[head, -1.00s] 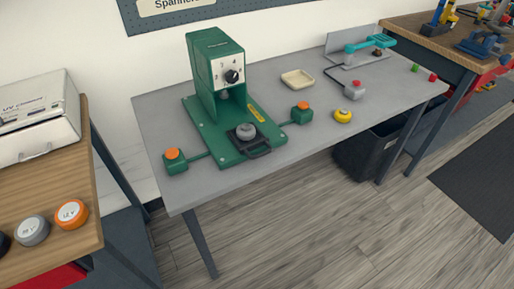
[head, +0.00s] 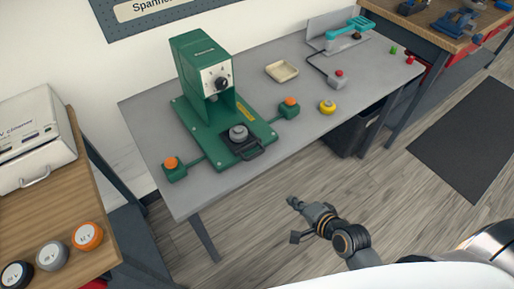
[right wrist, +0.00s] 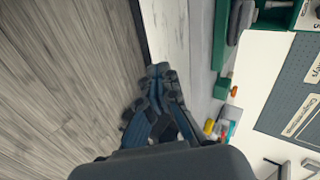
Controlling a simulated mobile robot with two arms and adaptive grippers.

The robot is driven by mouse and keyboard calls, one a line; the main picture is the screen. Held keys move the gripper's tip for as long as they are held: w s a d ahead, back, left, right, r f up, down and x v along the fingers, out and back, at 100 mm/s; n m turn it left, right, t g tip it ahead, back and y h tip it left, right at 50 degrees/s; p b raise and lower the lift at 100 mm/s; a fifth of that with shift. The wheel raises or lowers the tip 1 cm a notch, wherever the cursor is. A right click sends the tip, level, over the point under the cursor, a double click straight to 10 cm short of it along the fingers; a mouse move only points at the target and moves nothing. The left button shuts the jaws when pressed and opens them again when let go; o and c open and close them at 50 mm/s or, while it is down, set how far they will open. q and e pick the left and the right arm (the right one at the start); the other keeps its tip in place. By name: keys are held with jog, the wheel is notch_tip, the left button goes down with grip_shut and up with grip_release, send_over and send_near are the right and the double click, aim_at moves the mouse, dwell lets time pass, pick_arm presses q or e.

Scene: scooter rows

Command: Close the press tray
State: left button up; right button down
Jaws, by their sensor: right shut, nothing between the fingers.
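The green press (head: 205,75) stands on the grey table with a dial on its head. Its dark press tray (head: 244,142) sticks out at the front of the green base and carries a grey round piece (head: 238,132). The tray's handle (head: 250,152) faces the table's front edge. My right gripper (head: 293,202) is shut and empty, in front of the table and apart from the tray. In the right wrist view its fingers (right wrist: 160,72) are together. My left gripper is not in view.
Orange-topped green buttons flank the press, one at left (head: 173,168) and one at right (head: 289,107). A yellow button (head: 327,106), a cream dish (head: 282,71) and a grey box with a red button (head: 338,79) are further right. The floor (head: 300,255) before the table is clear.

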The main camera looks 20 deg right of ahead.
notch_tip(320, 180, up, 10)
jog(key=w+a+m+t+y, duration=0.1)
jog(key=w+a, duration=0.1)
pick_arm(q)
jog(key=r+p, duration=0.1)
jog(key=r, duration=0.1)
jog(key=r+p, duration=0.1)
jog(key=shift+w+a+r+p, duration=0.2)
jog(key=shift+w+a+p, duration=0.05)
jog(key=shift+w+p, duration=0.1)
pick_arm(e)
jog(key=x, duration=0.9)
jog(key=r+x, duration=0.1)
jog(key=x, duration=0.3)
jog(key=shift+w+d+f, duration=0.1)
jog(key=shift+w, duration=0.4)
jog(key=shift+w, duration=0.1)
